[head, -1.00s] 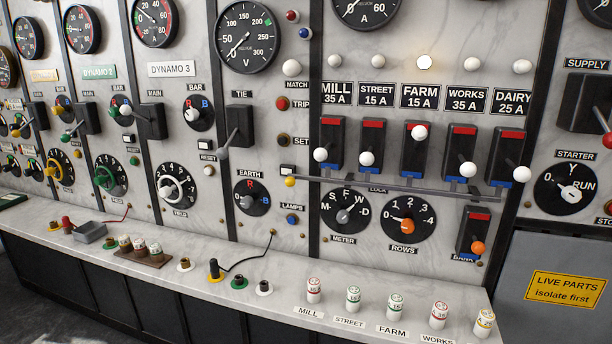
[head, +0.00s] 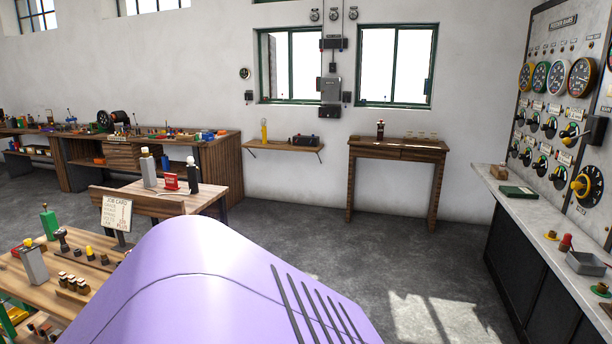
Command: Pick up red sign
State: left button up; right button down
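A small red sign-like piece (head: 171,182) stands on the wooden table (head: 208,196) at the left middle of the head view. It is small in the picture, and any lettering on it cannot be read. A pale bottle-shaped item (head: 148,168) stands to its left and a dark one with a white top (head: 192,176) to its right. Neither of my grippers shows in the view.
A nearer bench (head: 95,262) with tools and a job card (head: 116,213) is at lower left. A long workbench (head: 85,165) runs behind. A wooden stand (head: 395,150) is by the wall. The switchboard counter (head: 540,225) is right. Grey floor (head: 330,240) lies clear between.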

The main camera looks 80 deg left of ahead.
aim_at(171, 184)
jog(key=u, duration=3.45)
